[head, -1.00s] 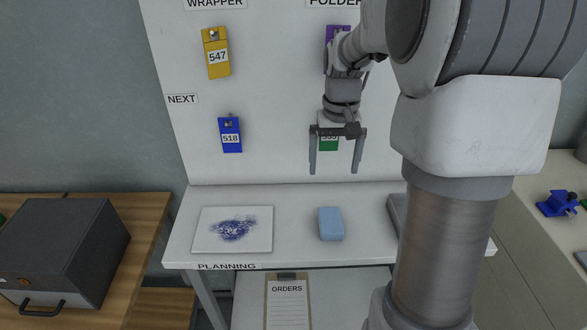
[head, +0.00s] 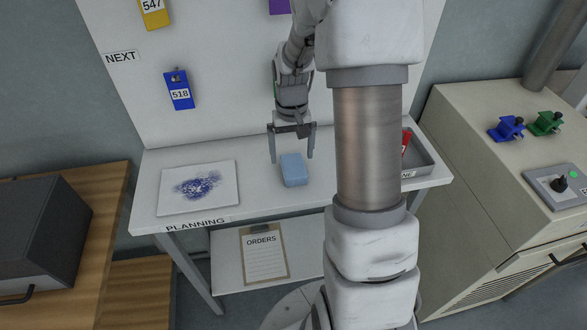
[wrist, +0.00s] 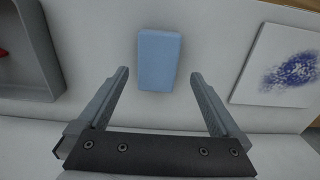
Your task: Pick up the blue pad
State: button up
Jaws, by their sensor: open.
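The blue pad (head: 294,170) is a light blue block lying flat on the white planning table. In the wrist view the pad (wrist: 158,60) lies ahead of the fingertips, in line with the gap between them. My gripper (head: 292,160) is open and empty, with its fingers pointing down at the pad's far side in the head view. The open fingers also show in the wrist view (wrist: 161,74), with nothing between them. I cannot tell exactly how high the fingertips are above the table.
A white board with purple-blue scribbles (head: 180,187) lies left of the pad. A grey tray (head: 425,164) with something red stands to the right. An upright panel (head: 222,60) with numbered tags rises behind. A clipboard marked ORDERS (head: 264,255) lies on the lower shelf.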

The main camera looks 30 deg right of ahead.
aim_at(294, 165)
notch_tip(294, 165, down, 4)
jog(key=shift+s+d+f, duration=0.1)
jog(key=shift+s+d, duration=0.05)
jog(key=c, duration=1.3)
